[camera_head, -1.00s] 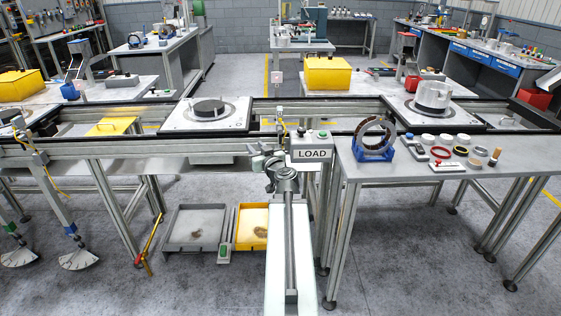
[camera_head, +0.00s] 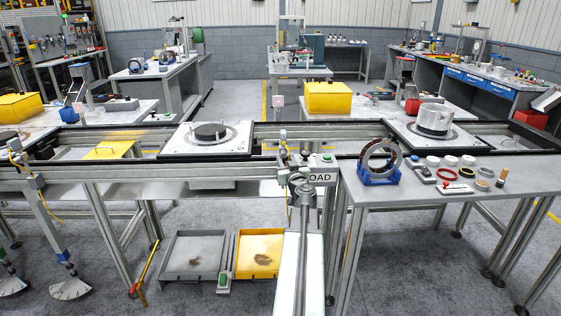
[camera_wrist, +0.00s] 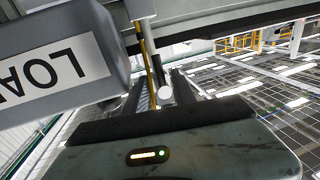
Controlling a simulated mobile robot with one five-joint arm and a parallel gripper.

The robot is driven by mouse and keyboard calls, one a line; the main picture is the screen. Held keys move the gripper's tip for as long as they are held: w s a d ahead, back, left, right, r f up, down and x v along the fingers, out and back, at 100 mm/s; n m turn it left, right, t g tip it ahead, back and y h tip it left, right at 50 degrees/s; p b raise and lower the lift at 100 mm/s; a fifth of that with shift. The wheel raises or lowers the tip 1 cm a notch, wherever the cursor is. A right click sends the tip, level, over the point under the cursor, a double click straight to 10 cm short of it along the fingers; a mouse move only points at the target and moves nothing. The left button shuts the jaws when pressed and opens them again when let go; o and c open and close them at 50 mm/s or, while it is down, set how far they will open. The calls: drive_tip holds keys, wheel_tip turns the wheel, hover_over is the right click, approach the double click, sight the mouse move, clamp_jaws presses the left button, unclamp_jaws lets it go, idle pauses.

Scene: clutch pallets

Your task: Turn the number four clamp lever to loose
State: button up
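I cannot make out a number four mark in either view, so I cannot tell which lever it is. At the lower left of the head view hangs a long rod with a blue collar and a white fan-shaped scale (camera_head: 70,288). A second fan scale (camera_head: 12,285) is partly cut off by the left edge. My gripper (camera_head: 298,165) is at the conveyor's front rail, in front of the LOAD box (camera_head: 322,177), far right of these scales. The wrist view shows the LOAD box (camera_wrist: 60,65) upside down and close.
The conveyor rail (camera_head: 150,182) runs across the view. To the right is a grey bench (camera_head: 450,192) with a ring in a blue stand (camera_head: 380,160) and small parts. Grey (camera_head: 190,262) and yellow (camera_head: 262,240) trays lie below. The floor at front left is open.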

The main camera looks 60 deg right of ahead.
drive_tip(key=shift+w, duration=0.1)
clamp_jaws()
